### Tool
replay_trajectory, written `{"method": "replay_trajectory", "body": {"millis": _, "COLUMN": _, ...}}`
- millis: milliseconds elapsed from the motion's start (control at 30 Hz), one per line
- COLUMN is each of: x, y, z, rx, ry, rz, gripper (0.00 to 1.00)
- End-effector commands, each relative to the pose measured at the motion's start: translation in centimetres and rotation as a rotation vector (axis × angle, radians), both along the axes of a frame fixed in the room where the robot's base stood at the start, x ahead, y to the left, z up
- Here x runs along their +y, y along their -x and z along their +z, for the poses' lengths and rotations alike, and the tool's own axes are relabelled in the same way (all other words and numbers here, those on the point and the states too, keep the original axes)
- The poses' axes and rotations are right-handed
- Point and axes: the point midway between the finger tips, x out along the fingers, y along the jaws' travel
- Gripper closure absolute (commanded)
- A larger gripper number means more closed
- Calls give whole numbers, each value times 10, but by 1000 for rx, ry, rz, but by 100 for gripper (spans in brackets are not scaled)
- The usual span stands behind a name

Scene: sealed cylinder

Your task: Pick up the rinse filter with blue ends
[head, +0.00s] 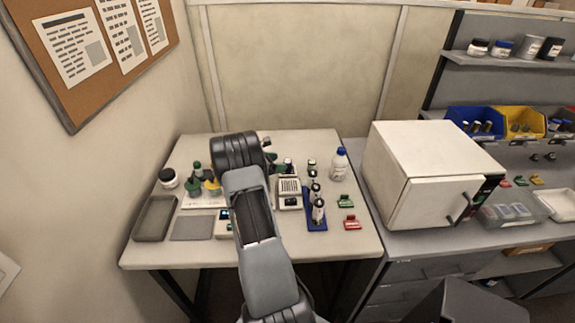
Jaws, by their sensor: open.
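I cannot make out for certain a filter with blue ends; the small cylinders are too small to tell apart. Several dark-and-white cylinders (318,209) stand upright in a blue rack (318,224) on the light table. My gripper (271,157) is over the back middle of the table, left of the rack, partly hidden by my dark wrist. It is open, and I see nothing held. My arm hides part of the table's middle.
A white bottle with a blue cap (339,165) stands behind the rack. Red (352,222) and green clips lie right of it. A grey tray (154,218) is at left. A white box oven (425,175) stands on the right bench. Bins (475,119) hold small cylinders at far right.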

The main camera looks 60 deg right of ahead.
Motion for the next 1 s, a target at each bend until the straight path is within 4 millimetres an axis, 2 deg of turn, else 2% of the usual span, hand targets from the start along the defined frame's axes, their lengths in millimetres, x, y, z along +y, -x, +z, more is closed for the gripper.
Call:
{"method": "replay_trajectory", "body": {"millis": 133, "x": -7, "y": 5, "z": -1, "rx": 2, "ry": -1, "rz": -1, "gripper": 33}}
{"method": "replay_trajectory", "body": {"millis": 433, "x": -38, "y": 23, "z": -14, "rx": 2, "ry": -1, "rz": 1, "gripper": 33}}
{"method": "replay_trajectory", "body": {"millis": 800, "x": -43, "y": 25, "z": -19, "rx": 1, "ry": -1, "rz": 3, "gripper": 33}}
{"method": "replay_trajectory", "body": {"millis": 1000, "x": -43, "y": 25, "z": -19, "rx": 1, "ry": -1, "rz": 3, "gripper": 52}}
